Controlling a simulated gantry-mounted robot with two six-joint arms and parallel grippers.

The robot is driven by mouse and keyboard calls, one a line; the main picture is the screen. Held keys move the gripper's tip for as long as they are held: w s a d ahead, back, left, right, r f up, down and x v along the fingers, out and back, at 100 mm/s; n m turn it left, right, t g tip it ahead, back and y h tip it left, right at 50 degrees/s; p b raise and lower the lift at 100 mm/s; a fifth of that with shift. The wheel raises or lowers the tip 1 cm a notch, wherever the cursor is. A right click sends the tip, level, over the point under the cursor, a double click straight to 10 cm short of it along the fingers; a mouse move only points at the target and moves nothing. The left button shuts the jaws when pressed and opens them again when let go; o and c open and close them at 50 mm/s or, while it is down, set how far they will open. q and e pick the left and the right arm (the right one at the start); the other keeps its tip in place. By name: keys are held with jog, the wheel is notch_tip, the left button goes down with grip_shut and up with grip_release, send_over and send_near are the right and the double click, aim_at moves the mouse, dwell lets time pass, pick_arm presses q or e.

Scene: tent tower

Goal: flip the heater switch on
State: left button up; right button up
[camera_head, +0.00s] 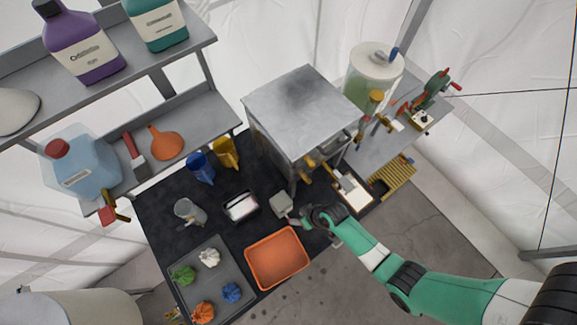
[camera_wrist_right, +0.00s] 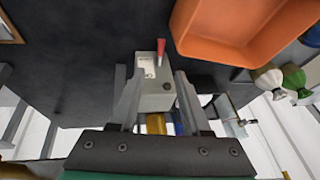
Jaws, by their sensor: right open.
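The heater switch (camera_head: 281,204) seems to be the small grey box on the black table, in front of the metal heater cabinet. The right wrist view shows this grey switch box (camera_wrist_right: 155,98) with a white label and a red lever (camera_wrist_right: 160,52) that points toward the top of the picture. My right gripper (camera_head: 299,221) is beside the box in the head view. In the right wrist view the open fingers of my right gripper (camera_wrist_right: 157,90) appear on either side of the box; I cannot tell whether they touch it. My left gripper is out of view.
An orange tray (camera_head: 277,258) lies close to the box and also shows in the right wrist view (camera_wrist_right: 240,35). The metal cabinet (camera_head: 300,105) stands behind. A white-screened device (camera_head: 241,206) and a grey tray (camera_head: 186,268) with coloured bundles are to the left.

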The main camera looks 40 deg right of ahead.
aim_at(288, 218)
jog(key=b+x, duration=0.3)
jog(key=x, duration=0.2)
jog(key=shift+s, duration=0.15)
jog(key=b+x, duration=0.2)
jog(key=x, duration=0.2)
jog(key=shift+w+a+f, duration=0.1)
jog(key=shift+w+f, duration=0.05)
jog(key=shift+w, duration=0.1)
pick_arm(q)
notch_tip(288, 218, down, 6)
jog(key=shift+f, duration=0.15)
pick_arm(e)
grip_shut()
